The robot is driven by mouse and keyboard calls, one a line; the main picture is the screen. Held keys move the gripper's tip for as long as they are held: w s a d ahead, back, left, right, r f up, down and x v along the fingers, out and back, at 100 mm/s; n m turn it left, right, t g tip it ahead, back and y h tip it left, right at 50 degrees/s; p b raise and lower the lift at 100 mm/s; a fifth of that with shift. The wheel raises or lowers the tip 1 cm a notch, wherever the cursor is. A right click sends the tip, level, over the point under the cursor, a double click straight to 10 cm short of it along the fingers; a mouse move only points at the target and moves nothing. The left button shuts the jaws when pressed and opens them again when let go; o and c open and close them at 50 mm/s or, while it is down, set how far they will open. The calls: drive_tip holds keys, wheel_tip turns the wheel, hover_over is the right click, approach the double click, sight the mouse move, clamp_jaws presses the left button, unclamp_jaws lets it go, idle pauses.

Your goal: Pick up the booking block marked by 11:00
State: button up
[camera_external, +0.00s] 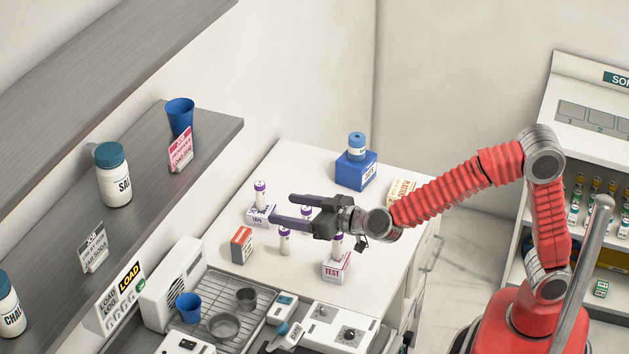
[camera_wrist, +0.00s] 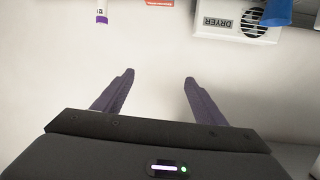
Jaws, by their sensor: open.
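I cannot read an 11:00 mark on anything, so I cannot tell which thing is the booking block. Small white tags with green marks (camera_external: 121,318) sit below the LOAD sign, too small to read. A small block with a green label (camera_external: 600,288) sits on the right-hand shelf unit, also unreadable. My gripper (camera_external: 281,209) is open and empty, above the white counter, its fingers pointing left. In the wrist view my two fingers (camera_wrist: 159,76) are apart with only pale surface between them.
Several purple-capped tubes (camera_external: 260,194) stand on the counter around my gripper. A red box (camera_external: 241,245), a TEST box (camera_external: 336,268) and a blue box (camera_external: 356,171) stand there too. A dryer (camera_wrist: 236,22) shows in the wrist view. Grey shelves (camera_external: 215,128) overhang the left.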

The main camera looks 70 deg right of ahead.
drive_tip(key=shift+h, duration=0.7)
drive_tip(key=f, duration=1.6)
drive_tip(key=shift+w+d, duration=0.15)
drive_tip(key=shift+w, duration=0.15)
drive_tip(key=shift+w, duration=0.1)
approach(246, 242)
drive_tip(key=x, duration=0.4)
drive_tip(key=shift+d+f, duration=0.1)
drive_tip(key=shift+d, duration=0.05)
drive_tip(key=shift+x, duration=2.55)
